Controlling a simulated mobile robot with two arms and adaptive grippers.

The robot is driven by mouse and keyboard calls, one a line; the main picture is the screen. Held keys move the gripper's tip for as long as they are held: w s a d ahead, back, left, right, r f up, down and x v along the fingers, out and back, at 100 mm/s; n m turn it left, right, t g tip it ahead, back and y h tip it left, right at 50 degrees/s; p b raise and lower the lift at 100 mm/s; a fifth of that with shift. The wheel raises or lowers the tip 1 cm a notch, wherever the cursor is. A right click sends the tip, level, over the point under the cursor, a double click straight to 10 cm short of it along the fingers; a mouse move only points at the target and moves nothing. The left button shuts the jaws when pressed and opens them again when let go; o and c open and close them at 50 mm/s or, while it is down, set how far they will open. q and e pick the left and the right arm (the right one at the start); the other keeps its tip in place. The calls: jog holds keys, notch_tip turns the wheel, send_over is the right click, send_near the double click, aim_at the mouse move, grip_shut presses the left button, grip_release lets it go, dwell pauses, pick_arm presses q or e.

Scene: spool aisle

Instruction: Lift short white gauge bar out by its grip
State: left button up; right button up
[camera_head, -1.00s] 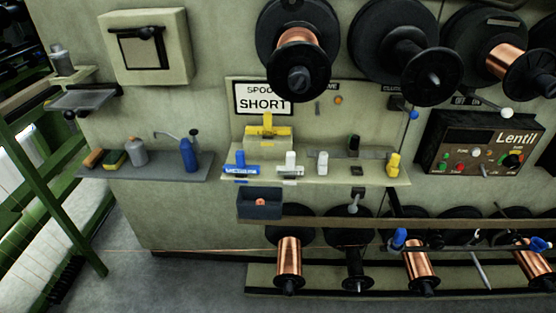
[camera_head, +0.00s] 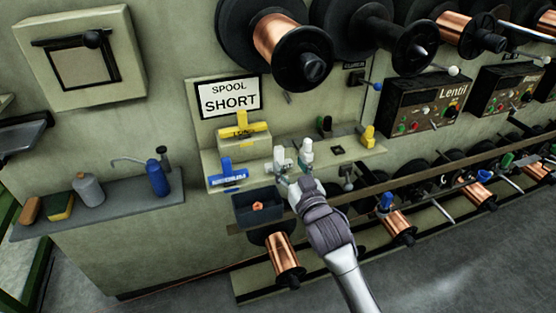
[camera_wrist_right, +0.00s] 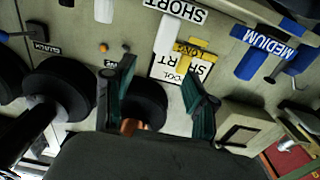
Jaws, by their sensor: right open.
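The short white gauge bar (camera_head: 279,158) stands on the shelf, between the blue bar and another white piece. In the right wrist view its label SHORT (camera_wrist_right: 180,11) and its white grip (camera_wrist_right: 165,36) show near the top edge. My right gripper (camera_head: 291,178) is just in front of the white pieces in the head view. In the wrist view its two green-padded fingers (camera_wrist_right: 158,78) are apart with nothing held between them. The white grip is beyond the fingertips. Whether they touch it is hard to tell in the head view. My left gripper is out of view.
The blue MEDIUM bar (camera_head: 228,178) and yellow LONG bar (camera_head: 242,130) stand to the left. A second white piece (camera_head: 307,151) is close on the right. A dark bin (camera_head: 258,208) hangs below the shelf (camera_head: 350,153). Large spools (camera_head: 290,45) stick out above.

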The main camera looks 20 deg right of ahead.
aim_at(280, 153)
jog(key=w, duration=0.3)
jog(key=shift+w+a, duration=0.25)
jog(key=shift+w, duration=0.15)
jog(key=w, duration=0.2)
jog(key=w+f, duration=0.1)
jog(key=w, duration=0.2)
jog(key=shift+p, duration=0.3)
jog(key=shift+s, duration=0.1)
grip_shut()
